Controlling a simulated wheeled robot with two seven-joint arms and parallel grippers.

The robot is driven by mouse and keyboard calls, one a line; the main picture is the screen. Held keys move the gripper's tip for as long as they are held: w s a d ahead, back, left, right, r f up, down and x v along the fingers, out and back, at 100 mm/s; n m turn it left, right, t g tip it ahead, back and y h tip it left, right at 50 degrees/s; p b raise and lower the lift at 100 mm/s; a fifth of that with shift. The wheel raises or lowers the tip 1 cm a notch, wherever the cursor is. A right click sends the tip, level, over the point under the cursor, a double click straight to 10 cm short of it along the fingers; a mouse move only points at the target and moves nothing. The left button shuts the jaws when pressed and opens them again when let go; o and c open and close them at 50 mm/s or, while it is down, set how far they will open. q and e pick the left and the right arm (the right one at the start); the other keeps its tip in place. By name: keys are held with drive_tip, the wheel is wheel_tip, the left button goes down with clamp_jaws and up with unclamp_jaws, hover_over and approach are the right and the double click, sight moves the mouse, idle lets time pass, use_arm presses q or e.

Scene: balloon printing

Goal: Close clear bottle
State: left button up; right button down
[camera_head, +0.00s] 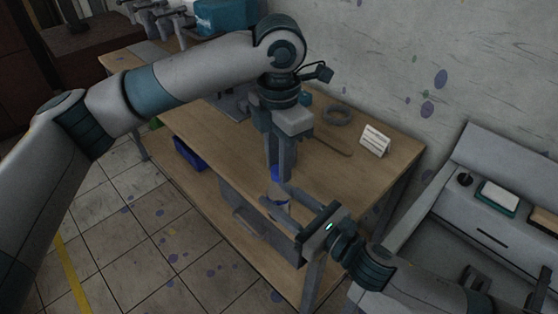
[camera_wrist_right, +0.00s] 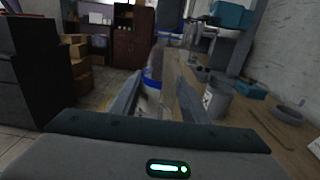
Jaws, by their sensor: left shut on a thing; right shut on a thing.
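The clear bottle (camera_head: 279,192) stands upright near the front edge of the wooden table, partly hidden by gripper fingers. In the right wrist view the bottle (camera_wrist_right: 150,97) is between the two fingers, with a blue band on it. My right gripper (camera_head: 278,207) is shut on the bottle, coming from the lower right. My left gripper (camera_head: 278,166) points straight down above the bottle and is shut on a blue cap (camera_head: 277,173). The cap is in line with the bottle's top. I cannot tell whether it touches or sits on the neck.
On the wooden table (camera_head: 210,145) are a grey ring (camera_head: 337,115) and a white sign (camera_head: 375,140). A grey container (camera_wrist_right: 217,100) stands right of the bottle in the right wrist view. A blue bin (camera_head: 190,154) is on the lower shelf. A grey machine (camera_head: 490,200) stands at the right.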

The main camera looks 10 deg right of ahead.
use_arm(q)
drive_tip(key=m, duration=0.3)
drive_tip(key=shift+m, duration=0.3)
drive_tip(key=o, duration=1)
drive_tip(key=shift+r, duration=2.25)
drive_tip(key=shift+c, duration=0.4)
